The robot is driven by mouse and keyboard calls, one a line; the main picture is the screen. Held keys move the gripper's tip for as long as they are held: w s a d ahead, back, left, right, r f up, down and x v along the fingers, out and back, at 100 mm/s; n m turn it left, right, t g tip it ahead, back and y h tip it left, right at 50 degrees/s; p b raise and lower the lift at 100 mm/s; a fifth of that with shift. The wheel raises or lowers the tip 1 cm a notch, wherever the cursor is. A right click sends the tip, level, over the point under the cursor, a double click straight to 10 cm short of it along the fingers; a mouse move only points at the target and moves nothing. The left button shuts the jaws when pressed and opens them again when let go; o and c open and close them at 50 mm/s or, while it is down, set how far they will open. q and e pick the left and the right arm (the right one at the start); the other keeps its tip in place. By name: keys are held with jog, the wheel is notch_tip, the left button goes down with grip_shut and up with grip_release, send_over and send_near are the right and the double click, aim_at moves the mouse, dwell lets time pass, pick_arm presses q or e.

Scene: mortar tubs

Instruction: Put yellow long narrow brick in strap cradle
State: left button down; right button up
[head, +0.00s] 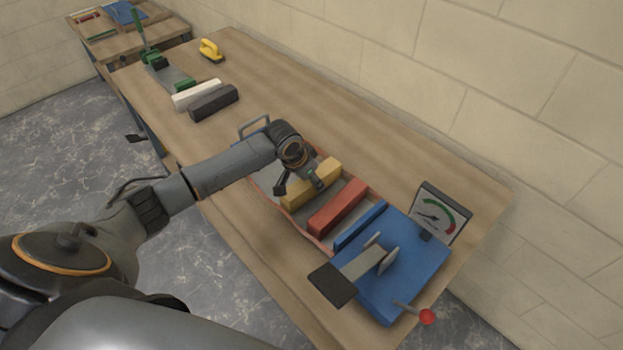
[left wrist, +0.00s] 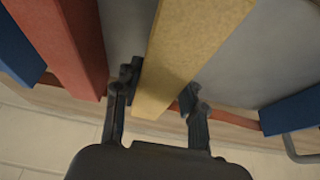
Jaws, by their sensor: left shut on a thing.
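The yellow long narrow brick (head: 325,172) is between the fingers of my left gripper (head: 299,183), which is shut on it across its narrow width. In the left wrist view the yellow brick (left wrist: 192,45) runs between the two fingertips (left wrist: 160,88). The strap cradle has a grey bed (left wrist: 255,60), reddish straps (left wrist: 235,119) along its side and blue ends (left wrist: 290,112). The yellow brick is over or on the bed; I cannot tell whether it rests there. A red brick (head: 338,207) lies beside it in the cradle, apart from it. My right gripper is not in view.
A blue device (head: 408,262) with a gauge (head: 438,214) and a red knob (head: 427,316) stands close to the right of the cradle. White (head: 196,94) and dark (head: 213,102) bricks, a green tool (head: 160,68) and a yellow-handled tool (head: 210,50) sit further back. The wall side is clear.

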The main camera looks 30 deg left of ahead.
pick_arm(q)
jog(key=shift+f, duration=0.4)
